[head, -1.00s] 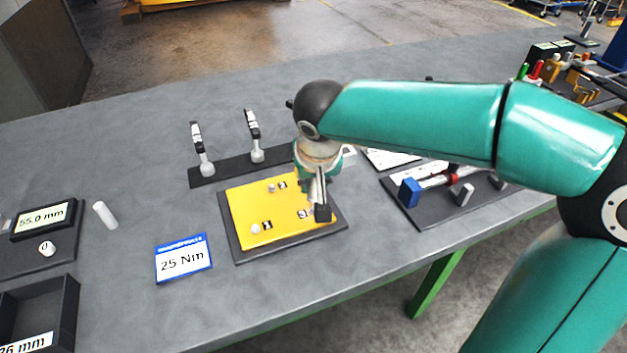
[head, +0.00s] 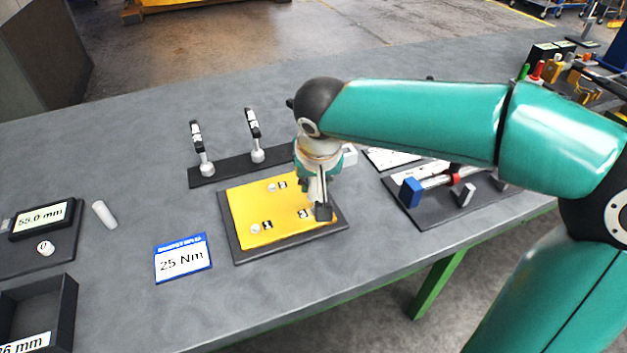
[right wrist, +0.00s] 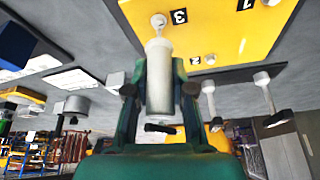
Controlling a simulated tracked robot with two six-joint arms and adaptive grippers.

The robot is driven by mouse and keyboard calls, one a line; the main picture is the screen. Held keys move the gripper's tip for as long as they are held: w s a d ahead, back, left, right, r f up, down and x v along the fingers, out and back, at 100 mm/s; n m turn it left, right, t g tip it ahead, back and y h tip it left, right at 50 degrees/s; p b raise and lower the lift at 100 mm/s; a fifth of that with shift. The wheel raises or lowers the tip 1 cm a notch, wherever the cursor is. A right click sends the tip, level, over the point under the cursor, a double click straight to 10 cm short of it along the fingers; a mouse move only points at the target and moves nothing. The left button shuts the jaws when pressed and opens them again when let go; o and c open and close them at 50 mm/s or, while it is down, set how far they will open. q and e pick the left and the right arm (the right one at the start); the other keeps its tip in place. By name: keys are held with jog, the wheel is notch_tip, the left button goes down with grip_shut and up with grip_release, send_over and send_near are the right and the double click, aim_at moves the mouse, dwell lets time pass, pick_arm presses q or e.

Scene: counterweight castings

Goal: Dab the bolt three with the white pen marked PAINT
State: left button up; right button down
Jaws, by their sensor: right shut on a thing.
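The white pen (right wrist: 160,78) is held in my right gripper (right wrist: 160,92), with its narrow tip pointing at the yellow plate (right wrist: 215,25). Any PAINT marking is not readable. A pale bolt head (right wrist: 158,20) beside the label 3 (right wrist: 180,16) is right at the pen's tip; I cannot tell whether they touch. In the head view my right gripper (head: 320,205) is low over the right side of the yellow plate (head: 275,215), and it hides the bolt there. Label 3 (head: 303,213) shows just left of it. My left gripper is out of view.
Other bolts stand on the plate at front left (head: 255,228) and back (head: 272,187). Two torque tools (head: 256,150) stand on a dark strip behind. A 25 Nm card (head: 183,259) lies left. A dark fixture (head: 430,205) lies right. Bare bench surrounds the card.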

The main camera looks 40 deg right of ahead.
jog(key=shift+s+f+b, duration=0.1)
jog(key=shift+f+b, duration=0.35)
jog(key=shift+b, duration=0.05)
dwell(2.2)
jog(key=shift+r+p, duration=2.35)
jog(key=shift+r, duration=0.75)
